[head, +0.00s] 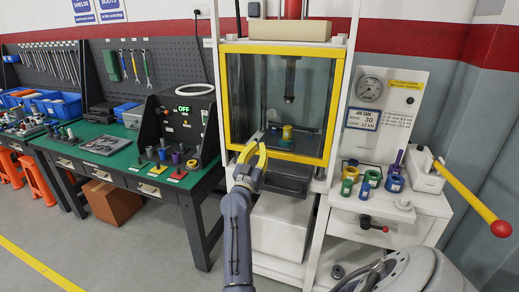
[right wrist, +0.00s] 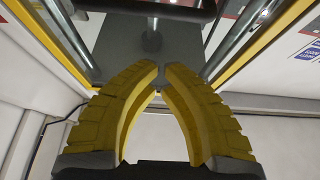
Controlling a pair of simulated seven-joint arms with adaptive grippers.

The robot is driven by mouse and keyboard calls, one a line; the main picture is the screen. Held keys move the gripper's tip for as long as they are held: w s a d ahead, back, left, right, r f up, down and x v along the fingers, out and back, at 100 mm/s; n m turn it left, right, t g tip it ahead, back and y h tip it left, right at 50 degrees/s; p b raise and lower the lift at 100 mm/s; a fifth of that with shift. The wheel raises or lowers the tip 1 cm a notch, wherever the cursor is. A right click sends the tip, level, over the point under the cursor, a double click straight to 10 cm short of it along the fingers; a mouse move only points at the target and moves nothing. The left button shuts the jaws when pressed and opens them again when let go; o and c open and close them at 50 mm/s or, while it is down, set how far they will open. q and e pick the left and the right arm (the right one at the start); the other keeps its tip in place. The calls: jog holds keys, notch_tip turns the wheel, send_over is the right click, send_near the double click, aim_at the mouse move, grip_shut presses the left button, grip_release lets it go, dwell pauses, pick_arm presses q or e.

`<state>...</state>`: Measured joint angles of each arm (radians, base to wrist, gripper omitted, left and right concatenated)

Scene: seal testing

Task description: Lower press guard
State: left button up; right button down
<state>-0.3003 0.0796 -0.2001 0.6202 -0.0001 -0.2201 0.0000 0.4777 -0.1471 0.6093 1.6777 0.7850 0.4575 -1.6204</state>
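The press guard is a clear pane in a yellow frame (head: 334,112) on the front of the press, in the middle of the head view. It stands in front of the press opening, and its lower bar runs level with my right gripper. My right gripper (head: 256,152) is at the lower left of the guard, fingers pointing up. In the right wrist view its yellow fingertips (right wrist: 162,69) nearly meet, with nothing seen between them. Whether they touch the guard is unclear. My left gripper is not in view.
Behind the pane a small stack of coloured rings (head: 287,132) sits on the press bed. A white side cabinet (head: 385,232) with coloured rings and a red-knobbed lever (head: 465,195) is at right. A green-topped bench (head: 110,160) is at left.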

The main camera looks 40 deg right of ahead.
send_near(269, 121)
jog(key=r+x, duration=0.1)
jog(key=x, duration=0.3)
jog(key=shift+d+f, duration=0.2)
jog(key=shift+f, duration=0.2)
jog(key=shift+s+a+f, duration=0.1)
jog(key=shift+a+f, duration=0.1)
jog(key=shift+f, duration=0.65)
jog(key=shift+s+a+f, duration=0.1)
jog(key=shift+a+f, duration=0.1)
jog(key=shift+f, duration=0.65)
